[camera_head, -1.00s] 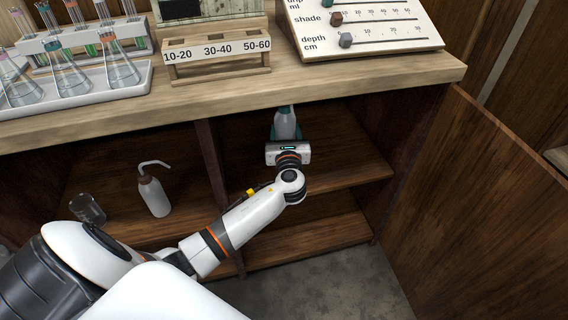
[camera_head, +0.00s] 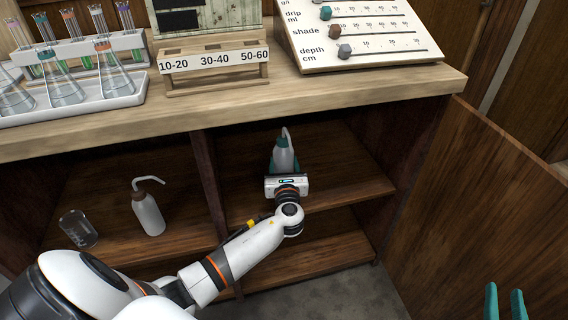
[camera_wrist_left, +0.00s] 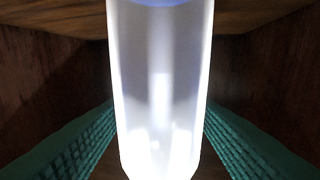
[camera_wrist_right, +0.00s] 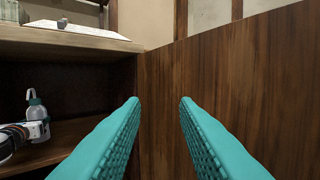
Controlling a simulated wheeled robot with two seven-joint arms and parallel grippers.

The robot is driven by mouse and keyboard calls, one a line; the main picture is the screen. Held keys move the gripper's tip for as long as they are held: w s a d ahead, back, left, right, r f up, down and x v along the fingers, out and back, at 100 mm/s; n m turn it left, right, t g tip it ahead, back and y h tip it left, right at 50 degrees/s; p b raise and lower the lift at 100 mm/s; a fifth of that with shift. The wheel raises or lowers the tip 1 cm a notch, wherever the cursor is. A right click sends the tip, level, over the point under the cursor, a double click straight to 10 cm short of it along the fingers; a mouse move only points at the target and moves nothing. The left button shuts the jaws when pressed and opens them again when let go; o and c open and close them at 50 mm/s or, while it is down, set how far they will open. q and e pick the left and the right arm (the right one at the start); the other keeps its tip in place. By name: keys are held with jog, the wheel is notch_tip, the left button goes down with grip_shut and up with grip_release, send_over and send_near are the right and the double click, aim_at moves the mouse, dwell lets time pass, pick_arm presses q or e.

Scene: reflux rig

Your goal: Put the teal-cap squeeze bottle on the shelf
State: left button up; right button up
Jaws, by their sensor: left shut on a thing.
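The teal-cap squeeze bottle (camera_head: 284,156) is upright inside the right compartment of the cabinet, at the upper shelf (camera_head: 340,178). My left gripper (camera_head: 284,170) is shut on it from the front. In the left wrist view the bottle's pale body (camera_wrist_left: 160,95) fills the middle between the teal fingers. The gripper hides the bottle's base in the head view, so I cannot tell whether it touches the shelf. It also shows in the right wrist view (camera_wrist_right: 37,110). My right gripper (camera_wrist_right: 160,105) is open and empty, facing the wooden door; its fingertips show in the head view (camera_head: 504,296).
A brown-cap wash bottle (camera_head: 148,208) and a glass beaker (camera_head: 78,228) stand in the left compartment, beside a divider (camera_head: 207,175). The open door (camera_head: 475,200) is at the right. The counter edge (camera_head: 300,104) overhangs the shelf.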

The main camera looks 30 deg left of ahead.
pick_arm(q)
jog(key=shift+f, duration=0.35)
notch_tip(320, 180, down, 2)
jog(key=shift+f+b, duration=0.2)
jog(key=shift+b, duration=0.7)
jog(key=shift+f, duration=0.15)
pick_arm(e)
notch_tip(320, 180, up, 6)
jog(key=s+t+y, duration=0.1)
jog(key=s+t, duration=0.1)
jog(key=t, duration=0.3)
jog(key=shift+a+r+y, duration=0.15)
jog(key=shift+a+y, duration=0.05)
jog(key=shift+y, duration=0.2)
pick_arm(q)
jog(key=shift+f, duration=0.1)
pick_arm(e)
jog(key=shift+s+r, duration=0.1)
jog(key=shift+s, duration=0.05)
pick_arm(q)
jog(key=o, duration=0.7)
